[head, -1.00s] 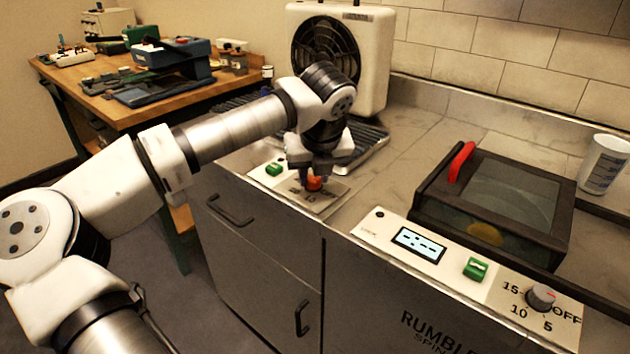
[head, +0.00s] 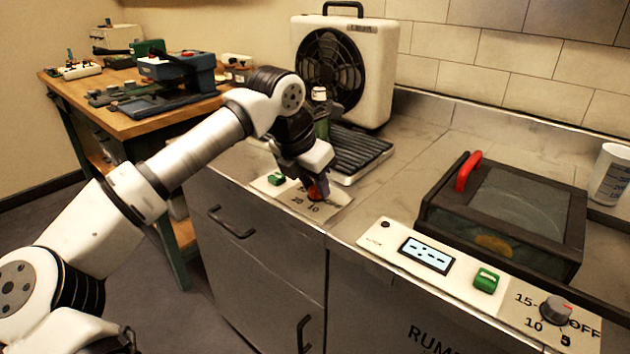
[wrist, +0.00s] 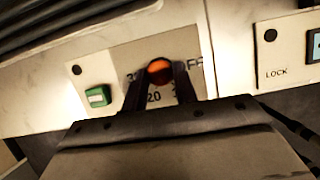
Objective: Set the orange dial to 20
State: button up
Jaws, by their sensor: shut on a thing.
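The orange dial (head: 319,190) sits on a pale control panel at the counter's front edge, below the fan. In the wrist view the dial (wrist: 159,71) shows between my fingertips, with parts of printed numbers around it, "20" below it and the end of "OFF" to its right. My gripper (head: 314,186) is shut on the dial from above, and it also shows in the wrist view (wrist: 160,78). The dial's pointer is hidden or too small to read.
A green switch (head: 276,179) is left of the dial. A white fan (head: 374,75) and ribbed tray (head: 352,155) stand behind. To the right is a lidded machine (head: 520,210) with a red handle, a display (head: 427,255), and a grey knob (head: 556,309).

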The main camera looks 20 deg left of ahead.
jog(key=m+h+p, duration=0.1)
jog(key=m, duration=0.1)
jog(key=m+g, duration=0.1)
jog(key=m, duration=0.2)
jog(key=shift+w+a+r+m+h+p, duration=0.1)
jog(key=shift+w+a+m+h+p, duration=0.05)
jog(key=shift+m+h+p, duration=0.2)
jog(key=shift+w+m+g+h+p, duration=0.15)
jog(key=shift+m+g+p, duration=0.3)
jog(key=shift+m, duration=0.65)
jog(key=shift+m+g+h+p, duration=0.2)
jog(key=shift+m+g+p, duration=0.25)
jog(key=shift+m, duration=0.6)
jog(key=shift+a, duration=0.1)
jog(key=o, duration=1)
jog(key=shift+c, duration=0.2)
jog(key=v, duration=1.3)
jog(key=shift+a+r, duration=0.2)
jog(key=shift+r, duration=0.1)
